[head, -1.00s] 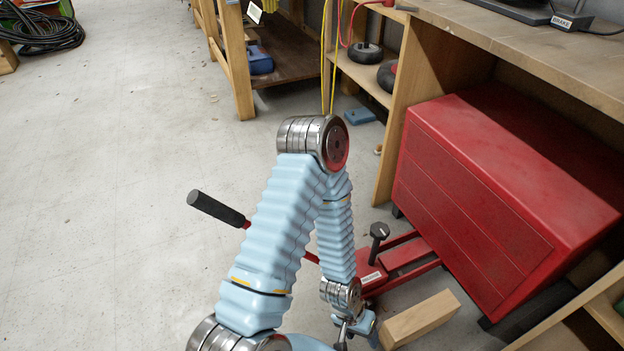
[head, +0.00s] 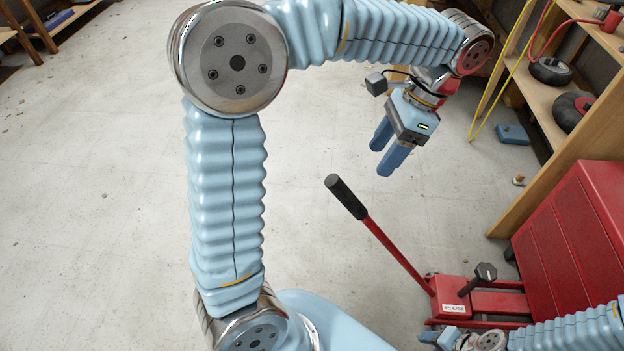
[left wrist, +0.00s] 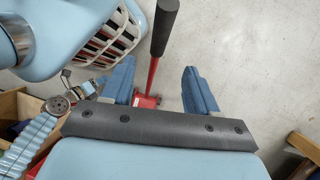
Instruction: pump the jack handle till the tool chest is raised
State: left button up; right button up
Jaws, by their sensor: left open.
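The red floor jack (head: 455,294) has a red handle with a black grip (head: 346,197) slanting up and left from it. A black knob (head: 485,272) stands on the jack beside a "RELEASE" label. The red tool chest (head: 578,238) is at the right, partly cut off. My left gripper (head: 386,155) is open and empty, above and right of the grip in the head view. In the left wrist view the grip (left wrist: 164,28) lies between the two finger lines, with no contact visible. My right gripper (head: 438,338) is low by the jack, its fingers unclear.
A wooden bench leg and shelf (head: 560,150) stand behind the chest. A yellow cord (head: 503,75) hangs at the shelf, and a blue block (head: 513,134) lies on the floor. The floor (head: 110,200) at the left is clear.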

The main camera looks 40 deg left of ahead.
aim_at(345, 195)
pick_arm(q)
jog(key=x, duration=0.4)
jog(key=a+b+x, duration=0.1)
jog(key=x, duration=0.3)
jog(key=s+x, duration=0.1)
jog(key=x, duration=0.4)
jog(key=shift+a+r+b, duration=0.15)
jog(key=shift+r+b, duration=0.15)
jog(key=shift+r, duration=0.05)
grip_shut()
